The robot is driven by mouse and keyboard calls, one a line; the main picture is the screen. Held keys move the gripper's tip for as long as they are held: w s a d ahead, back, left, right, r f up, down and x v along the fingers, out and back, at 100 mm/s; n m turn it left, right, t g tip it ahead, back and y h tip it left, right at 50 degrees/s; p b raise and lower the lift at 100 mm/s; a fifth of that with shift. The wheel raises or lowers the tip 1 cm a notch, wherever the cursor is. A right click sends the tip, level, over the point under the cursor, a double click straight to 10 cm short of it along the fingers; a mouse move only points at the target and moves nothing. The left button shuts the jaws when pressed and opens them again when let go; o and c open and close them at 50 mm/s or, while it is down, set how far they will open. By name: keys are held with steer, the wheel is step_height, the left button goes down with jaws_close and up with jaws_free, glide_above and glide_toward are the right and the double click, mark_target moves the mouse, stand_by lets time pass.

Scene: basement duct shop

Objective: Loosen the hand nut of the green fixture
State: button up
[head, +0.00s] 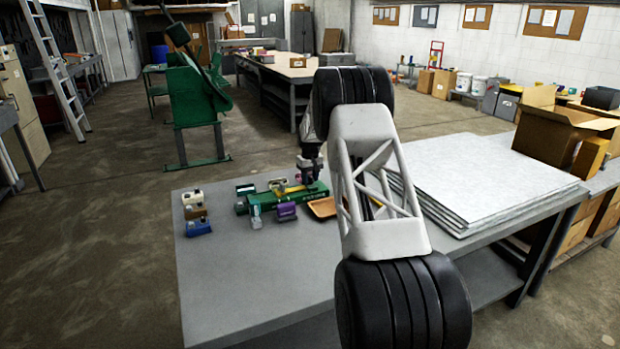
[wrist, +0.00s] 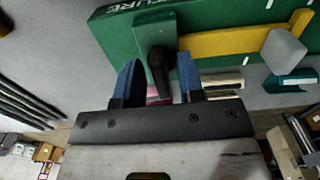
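The green fixture (head: 312,192) lies on the grey workbench in the head view, among small coloured parts. In the wrist view the green fixture (wrist: 118,40) fills the top, with white lettering and a yellow bar (wrist: 235,42) along it. A black hand nut (wrist: 160,62) stands on a raised green block of the fixture. My gripper (wrist: 160,82) has its two blue fingers on either side of the black nut, with gaps visible between fingers and nut. In the head view my gripper (head: 310,172) is above the fixture, its fingertips hard to make out.
A purple block (head: 286,211) and an orange tray (head: 322,208) sit close to the fixture. Several small blocks (head: 197,228) stand at the bench's left. A stack of pale sheets (head: 490,180) covers the right side. The bench front (head: 250,285) is clear.

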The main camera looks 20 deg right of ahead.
mark_target(310, 176)
steer(key=shift+r, duration=0.1)
steer(key=shift+r, duration=3.85)
